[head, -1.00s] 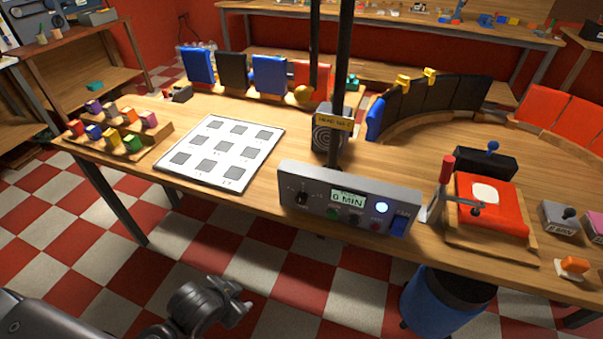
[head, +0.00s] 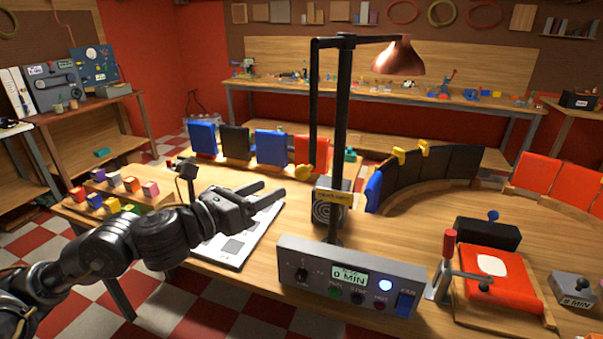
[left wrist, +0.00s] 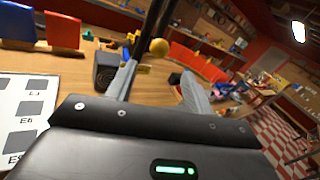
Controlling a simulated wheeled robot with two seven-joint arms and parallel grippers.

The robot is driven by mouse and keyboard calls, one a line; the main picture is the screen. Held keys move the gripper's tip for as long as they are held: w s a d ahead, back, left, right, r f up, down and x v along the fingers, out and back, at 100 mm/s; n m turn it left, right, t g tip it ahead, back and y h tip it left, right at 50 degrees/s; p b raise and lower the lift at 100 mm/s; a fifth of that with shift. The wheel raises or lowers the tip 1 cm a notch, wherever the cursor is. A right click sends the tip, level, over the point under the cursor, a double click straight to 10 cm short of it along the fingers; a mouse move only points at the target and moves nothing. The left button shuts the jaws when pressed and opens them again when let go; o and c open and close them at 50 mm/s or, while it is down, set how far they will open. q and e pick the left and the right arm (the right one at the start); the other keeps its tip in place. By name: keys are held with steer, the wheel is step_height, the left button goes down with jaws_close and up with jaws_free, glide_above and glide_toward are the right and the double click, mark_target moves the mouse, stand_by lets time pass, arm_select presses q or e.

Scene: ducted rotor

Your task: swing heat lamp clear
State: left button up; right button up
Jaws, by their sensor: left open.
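The heat lamp has a copper shade (head: 399,57) on a black arm atop a tall black post (head: 341,120). The shade hangs to the right of the post. A thin black rod (head: 313,105) drops from the arm's left end to a yellow ball (head: 303,172). In the left wrist view, the ball (left wrist: 158,47) shows ahead, beyond the fingertips. My left gripper (head: 273,190) is open and empty above the white marked board, left of the ball and apart from it. My right gripper is not in view.
A grey control box (head: 345,275) reading 0 MIN stands at the table's front. A dark speaker-like box (head: 328,208) sits by the post. The white board (head: 236,250) lies under my left gripper. Blue, black and red panels (head: 270,147) stand behind. A red press (head: 495,285) is at right.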

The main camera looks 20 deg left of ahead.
mark_target(296, 174)
arm_select(q)
steer(key=p+x, duration=0.3)
steer(key=x, duration=0.6)
steer(key=shift+w+d+r, duration=0.1)
steer(key=shift+w+r, duration=0.05)
steer(key=shift+w, duration=0.1)
steer(key=shift+w+d, duration=0.4)
steer(key=shift+w, duration=0.2)
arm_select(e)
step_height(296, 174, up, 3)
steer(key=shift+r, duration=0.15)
